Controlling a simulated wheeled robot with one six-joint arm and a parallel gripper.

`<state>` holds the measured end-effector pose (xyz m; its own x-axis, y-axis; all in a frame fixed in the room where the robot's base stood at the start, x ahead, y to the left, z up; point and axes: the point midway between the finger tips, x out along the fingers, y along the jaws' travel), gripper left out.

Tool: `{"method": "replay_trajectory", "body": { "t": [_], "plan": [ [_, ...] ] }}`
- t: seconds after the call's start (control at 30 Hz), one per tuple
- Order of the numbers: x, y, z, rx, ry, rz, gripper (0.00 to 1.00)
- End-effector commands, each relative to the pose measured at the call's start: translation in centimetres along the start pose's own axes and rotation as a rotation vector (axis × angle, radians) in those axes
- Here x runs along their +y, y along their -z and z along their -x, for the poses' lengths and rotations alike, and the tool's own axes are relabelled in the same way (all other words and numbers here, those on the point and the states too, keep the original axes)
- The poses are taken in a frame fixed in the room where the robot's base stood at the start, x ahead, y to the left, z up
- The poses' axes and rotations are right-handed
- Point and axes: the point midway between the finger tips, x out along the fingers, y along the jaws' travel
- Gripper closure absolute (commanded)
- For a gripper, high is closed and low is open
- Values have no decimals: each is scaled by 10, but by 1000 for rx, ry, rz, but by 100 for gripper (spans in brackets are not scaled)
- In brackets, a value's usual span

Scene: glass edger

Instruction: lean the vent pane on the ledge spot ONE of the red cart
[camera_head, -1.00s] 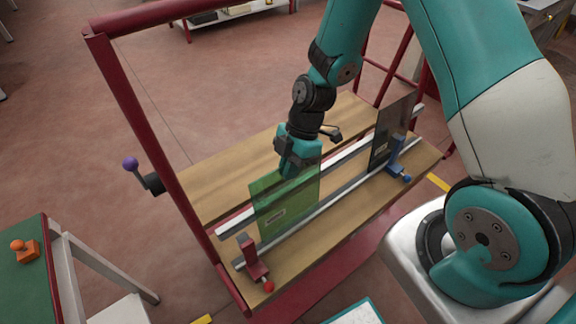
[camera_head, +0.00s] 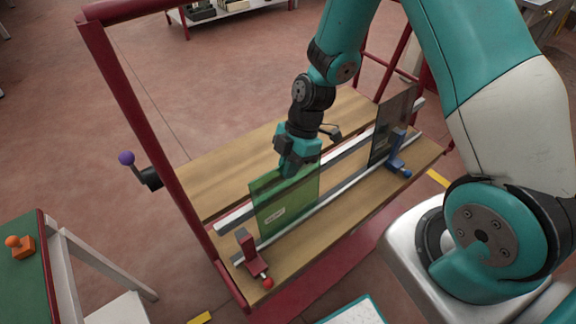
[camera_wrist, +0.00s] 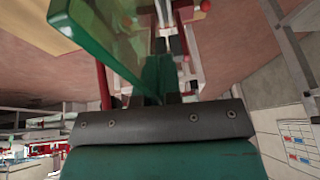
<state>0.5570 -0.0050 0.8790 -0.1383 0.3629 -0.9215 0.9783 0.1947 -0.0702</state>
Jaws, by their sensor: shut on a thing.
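The green glass pane (camera_head: 283,207), with a small pale label, stands nearly upright at the rails of the red cart (camera_head: 140,110). My gripper (camera_head: 291,172) is shut on its upper edge; the pane also shows in the wrist view (camera_wrist: 125,35). The pane's lower edge is at or close to the front rail (camera_head: 325,203); I cannot tell whether it touches. A red clamp (camera_head: 250,258) with a red knob stands at the left end of the front rail. I cannot read any spot markings.
A dark pane (camera_head: 391,122) stands at the right end of the rails beside a blue clamp (camera_head: 397,160). The cart's wooden deck (camera_head: 230,172) is bare behind the rails. A green-topped table (camera_head: 22,285) holds an orange object (camera_head: 20,246) at left.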

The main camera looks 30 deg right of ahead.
Motion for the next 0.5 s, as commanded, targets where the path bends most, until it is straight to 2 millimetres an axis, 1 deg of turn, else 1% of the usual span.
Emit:
{"method": "replay_trajectory", "body": {
  "t": [0.47,0.5],
  "plan": [
    [0,-2,-6,1,0,0,100],
    [0,-2,-6,1,-1,1,90]
  ]
}}
